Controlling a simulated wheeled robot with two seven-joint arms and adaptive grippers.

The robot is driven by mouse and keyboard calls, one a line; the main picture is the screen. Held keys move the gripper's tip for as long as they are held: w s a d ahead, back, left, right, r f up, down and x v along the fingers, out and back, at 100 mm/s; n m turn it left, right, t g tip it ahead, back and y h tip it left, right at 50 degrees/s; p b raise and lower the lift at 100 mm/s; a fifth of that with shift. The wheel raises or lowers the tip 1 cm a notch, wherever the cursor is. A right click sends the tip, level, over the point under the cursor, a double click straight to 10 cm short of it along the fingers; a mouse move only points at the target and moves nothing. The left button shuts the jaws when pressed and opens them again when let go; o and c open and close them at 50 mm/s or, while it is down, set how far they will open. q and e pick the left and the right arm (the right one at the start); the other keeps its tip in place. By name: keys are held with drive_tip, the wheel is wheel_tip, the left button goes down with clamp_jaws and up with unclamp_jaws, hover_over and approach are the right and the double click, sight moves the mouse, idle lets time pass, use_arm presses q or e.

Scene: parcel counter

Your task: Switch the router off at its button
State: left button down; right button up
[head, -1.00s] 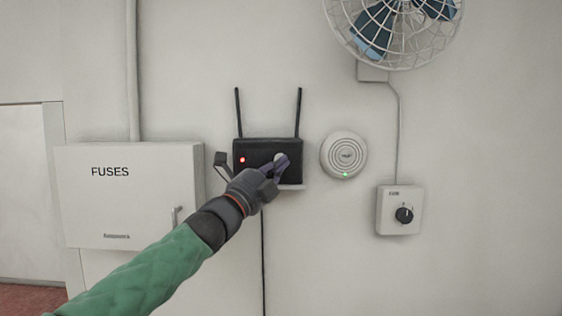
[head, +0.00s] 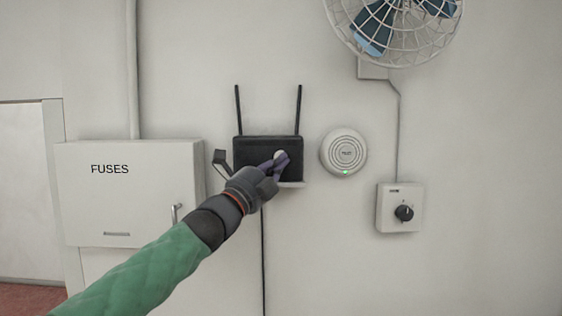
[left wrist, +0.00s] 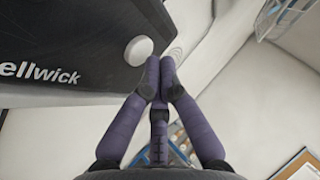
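The black router (head: 252,148) with two upright antennas sits on a small wall shelf. No light shows on its front. Its round pale button (head: 280,156) is on the right of the front face; the button also shows in the left wrist view (left wrist: 139,50). My left gripper (head: 279,164) is at the button, its purple fingers partly in front of it. In the left wrist view its fingertips (left wrist: 160,62) are together, empty, right beside the button. I cannot tell whether they touch it. My right gripper is not in view.
A fuse box (head: 130,200) is on the wall to the left. A round white device (head: 344,152) with a green light is close to the router's right. A dial box (head: 399,208) and a caged fan (head: 395,28) are farther right.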

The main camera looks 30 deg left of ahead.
use_arm(q)
drive_tip(key=s+d+b, duration=0.2)
drive_tip(key=s+d, duration=0.1)
drive_tip(key=s, duration=0.2)
drive_tip(key=shift+b, duration=0.3)
idle(0.4)
